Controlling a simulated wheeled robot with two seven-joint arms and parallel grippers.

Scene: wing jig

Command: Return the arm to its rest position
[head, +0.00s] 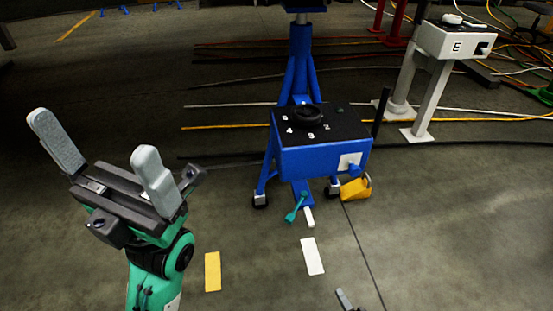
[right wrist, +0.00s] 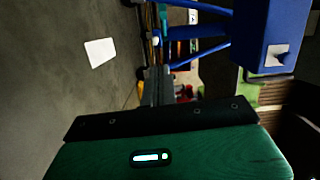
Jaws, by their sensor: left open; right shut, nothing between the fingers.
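My left gripper (head: 94,131) is at the left of the head view, its two grey fingers spread wide with nothing between them. It is held up over bare floor, left of the blue stand. My right gripper (right wrist: 158,86) shows in the right wrist view with its fingers together and nothing held. In the head view only a small grey tip that looks like part of it shows at the bottom edge (head: 345,299). The rest of my right arm is out of the head view.
A blue stand (head: 322,162) with a numbered black top and a black knob is mid-view. A grey stand marked E (head: 447,42) is at the upper right. Cables cross the floor behind. Floor in front is clear except painted marks.

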